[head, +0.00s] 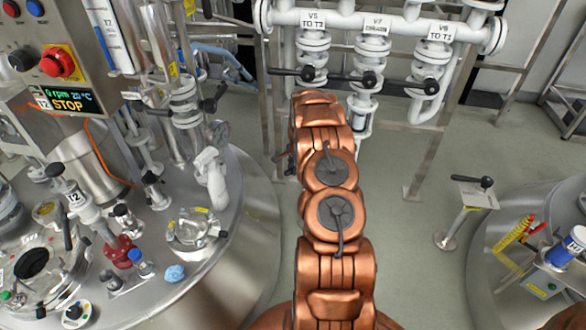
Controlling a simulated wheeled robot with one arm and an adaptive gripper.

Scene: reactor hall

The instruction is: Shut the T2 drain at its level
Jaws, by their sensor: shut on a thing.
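The T2 vessel (255,215) is the large steel tank at the left, with a T2 label on its lid fittings and on the panel above. No drain valve shows on it; its lower part is out of sight below the lid and rim. My copper arm rises from the bottom middle and bends over at the top, hiding what lies behind it. A small dark part shows at the arm's left edge, but I cannot tell what it is. My gripper's fingers and anything between them are hidden.
A control panel (60,60) reads STOP. A small stand (470,197) and a second vessel (485,245) are at the right. Floor (400,240) is clear right of my arm.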

